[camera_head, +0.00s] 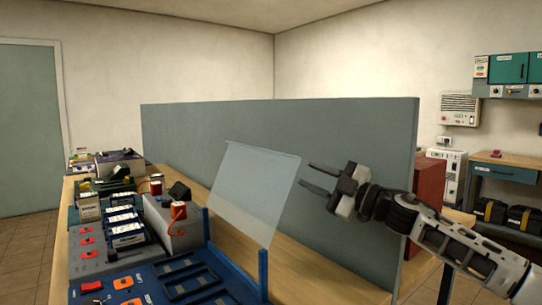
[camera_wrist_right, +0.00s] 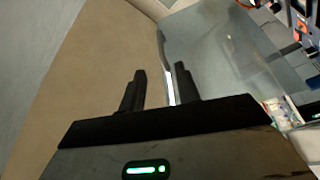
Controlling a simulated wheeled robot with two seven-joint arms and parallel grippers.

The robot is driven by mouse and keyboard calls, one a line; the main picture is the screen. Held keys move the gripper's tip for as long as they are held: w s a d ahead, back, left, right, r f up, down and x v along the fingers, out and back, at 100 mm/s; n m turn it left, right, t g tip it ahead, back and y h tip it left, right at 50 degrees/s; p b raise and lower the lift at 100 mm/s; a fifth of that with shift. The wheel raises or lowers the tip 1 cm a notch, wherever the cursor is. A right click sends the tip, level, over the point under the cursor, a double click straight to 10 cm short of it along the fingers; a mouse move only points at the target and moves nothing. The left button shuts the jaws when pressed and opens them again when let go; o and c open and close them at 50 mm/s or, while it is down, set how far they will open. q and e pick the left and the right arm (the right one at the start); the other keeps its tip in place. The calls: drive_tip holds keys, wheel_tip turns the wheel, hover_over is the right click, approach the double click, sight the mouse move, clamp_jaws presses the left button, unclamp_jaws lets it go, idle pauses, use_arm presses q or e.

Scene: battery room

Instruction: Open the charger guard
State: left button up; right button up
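The charger guard (camera_head: 255,190) is a clear, pale sheet that stands up tilted above the blue charger tray (camera_head: 262,270), between blue posts. My right gripper (camera_head: 306,176) is just right of the guard's upper right edge, fingers pointing at it. Its two fingers are apart with nothing gripped. In the right wrist view the guard (camera_wrist_right: 215,55) spreads to the right, and its bright edge shows between the fingertips (camera_wrist_right: 160,78). I cannot tell whether the fingers touch it. My left gripper is not in view.
A grey partition (camera_head: 350,130) stands behind the guard on the wooden bench (camera_head: 330,278). Grey chargers with batteries and orange switches (camera_head: 92,286) fill the left side. A red box (camera_head: 430,185) stands behind my right arm.

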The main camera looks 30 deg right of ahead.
sight(271, 158)
drive_tip(key=p+x, duration=0.2)
drive_tip(key=x, duration=0.3)
drive_tip(key=p+x, duration=0.3)
drive_tip(key=x, duration=0.2)
drive_tip(key=shift+w+a+r, duration=0.15)
drive_tip(key=shift+w+r, duration=0.1)
drive_tip(key=shift+r, duration=0.05)
drive_tip(key=shift+w+a, duration=0.3)
drive_tip(key=shift+w, duration=0.3)
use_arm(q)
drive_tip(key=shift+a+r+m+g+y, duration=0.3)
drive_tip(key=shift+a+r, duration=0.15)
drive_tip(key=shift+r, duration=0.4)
use_arm(e)
clamp_jaws()
